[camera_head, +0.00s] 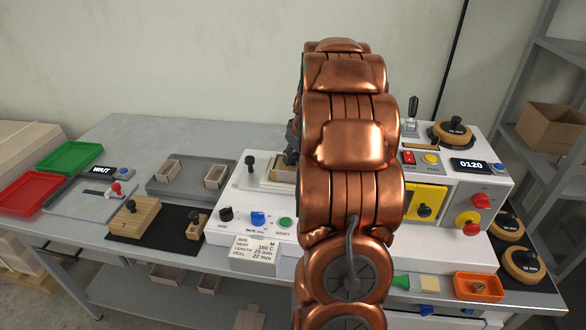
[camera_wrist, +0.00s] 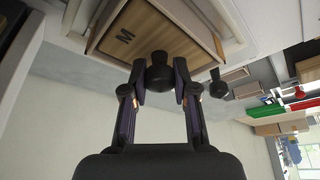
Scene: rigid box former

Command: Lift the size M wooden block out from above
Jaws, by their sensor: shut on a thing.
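The size M wooden block (camera_wrist: 128,36) sits in a pale frame of the machine in the wrist view, with a dark letter M on its top. A black round knob (camera_wrist: 159,72) stands on the block. My gripper (camera_wrist: 160,80) is shut on this knob, one finger on each side. The block still appears within the frame; how deep it sits cannot be told. In the head view my copper arm hides most of the gripper, and a small part of the block (camera_head: 284,176) shows left of the arm.
The white machine (camera_head: 330,232) carries knobs, buttons and a yellow switch panel (camera_head: 425,202). To the left lie a black mat (camera_head: 165,233) with two other wooden blocks, a grey tray (camera_head: 160,188) with small boxes, a green tray (camera_head: 70,157) and a red tray (camera_head: 35,193).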

